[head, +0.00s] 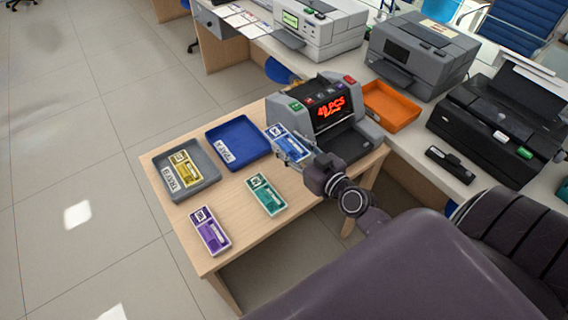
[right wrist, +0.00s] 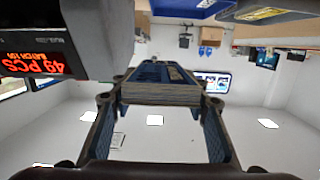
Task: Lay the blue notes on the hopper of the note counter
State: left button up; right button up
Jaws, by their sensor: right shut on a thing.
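The bundle of blue notes (head: 288,142) is held in my right gripper (head: 292,153), at the left front side of the note counter (head: 372,128). In the right wrist view the bundle (right wrist: 160,92) sits between the two fingers of the right gripper (right wrist: 158,105), with its edge toward the camera. The counter is grey with a black front and a red display reading 49 PCS; this display also shows at left in the wrist view (right wrist: 35,62). The notes look raised above the table and apart from the counter's black front. My left gripper is not in view.
On the wooden table (head: 235,185) lie a blue tray (head: 238,142), a grey tray (head: 200,185) with yellow notes (head: 184,167), green notes (head: 266,195) and purple notes (head: 210,231). An orange tray (head: 392,108) stands right of the counter. A black printer (head: 500,125) is further right.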

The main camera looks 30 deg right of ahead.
jog(key=b, duration=0.7)
send_over(289, 178)
notch_tip(289, 178, down, 10)
notch_tip(289, 178, down, 4)
jog(key=b, duration=0.3)
jog(key=shift+f, duration=0.25)
jog(key=o, duration=1.2)
jog(key=shift+r, duration=0.1)
jog(key=shift+o, duration=0.2)
